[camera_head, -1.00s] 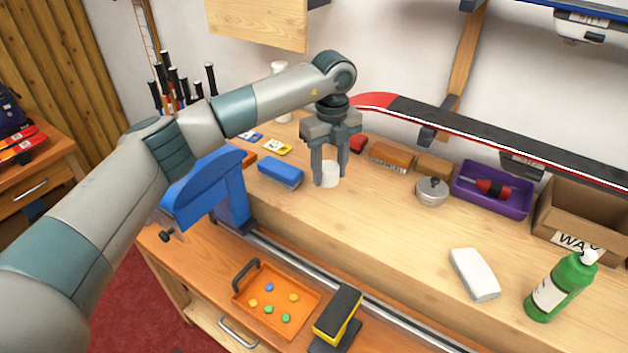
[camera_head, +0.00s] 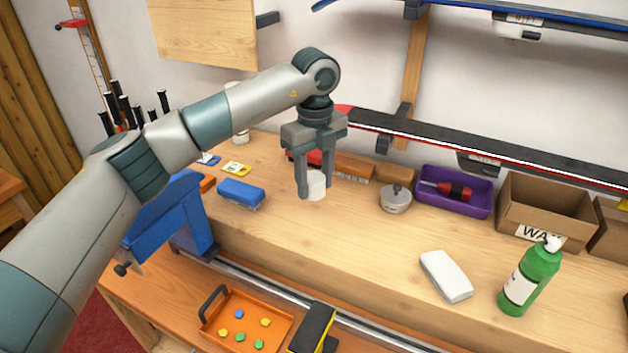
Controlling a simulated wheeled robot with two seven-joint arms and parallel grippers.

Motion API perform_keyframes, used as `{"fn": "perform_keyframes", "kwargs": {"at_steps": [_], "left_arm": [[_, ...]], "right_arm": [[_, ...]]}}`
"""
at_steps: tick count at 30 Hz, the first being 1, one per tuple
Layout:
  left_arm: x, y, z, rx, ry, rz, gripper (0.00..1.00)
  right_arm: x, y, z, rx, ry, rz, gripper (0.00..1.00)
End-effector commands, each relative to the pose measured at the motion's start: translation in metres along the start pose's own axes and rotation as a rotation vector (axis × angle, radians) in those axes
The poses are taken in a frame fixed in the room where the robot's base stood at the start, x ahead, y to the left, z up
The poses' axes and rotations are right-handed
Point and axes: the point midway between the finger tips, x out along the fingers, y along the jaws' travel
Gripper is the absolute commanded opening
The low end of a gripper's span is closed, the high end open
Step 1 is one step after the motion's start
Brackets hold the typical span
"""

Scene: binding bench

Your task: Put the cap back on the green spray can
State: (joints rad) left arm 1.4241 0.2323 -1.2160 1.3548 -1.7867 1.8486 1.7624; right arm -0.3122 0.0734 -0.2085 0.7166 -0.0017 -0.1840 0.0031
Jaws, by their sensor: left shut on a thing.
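The green spray can (camera_head: 529,281) stands upright at the right of the bench, with a white label and a bare white nozzle on top. My left gripper (camera_head: 316,188) points down over the middle of the bench, well to the left of the can. It is shut on a white cylindrical cap (camera_head: 317,184), which shows between its two fingers. I cannot tell for sure how far the cap is above the bench top. My right gripper is not in view.
A white block (camera_head: 446,276) lies left of the can. A round metal tin (camera_head: 395,199), a purple tray (camera_head: 454,204) and a cardboard box (camera_head: 540,225) line the back. A blue brush (camera_head: 241,194) lies left of the gripper. The middle bench top is clear.

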Motion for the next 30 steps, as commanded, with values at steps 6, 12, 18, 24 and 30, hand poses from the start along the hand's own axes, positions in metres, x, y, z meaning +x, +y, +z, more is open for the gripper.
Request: {"fn": "perform_keyframes", "kwargs": {"at_steps": [6,12,18,24,30], "left_arm": [[0.0,0.001,0.001,0.013,0.0,0.0,0.34],[0.0,0.006,0.002,0.112,0.0,0.0,0.34],[-0.001,0.018,0.005,0.337,-0.001,0.0,0.34],[-0.001,0.033,0.008,0.637,0.0,0.001,0.34],[0.0,0.05,0.009,0.946,0.0,0.0,0.34]], "right_arm": [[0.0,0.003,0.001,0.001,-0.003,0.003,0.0],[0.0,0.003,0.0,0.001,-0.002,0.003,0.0],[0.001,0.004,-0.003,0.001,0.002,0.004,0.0],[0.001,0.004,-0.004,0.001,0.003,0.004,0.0],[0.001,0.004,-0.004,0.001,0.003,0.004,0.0]]}}
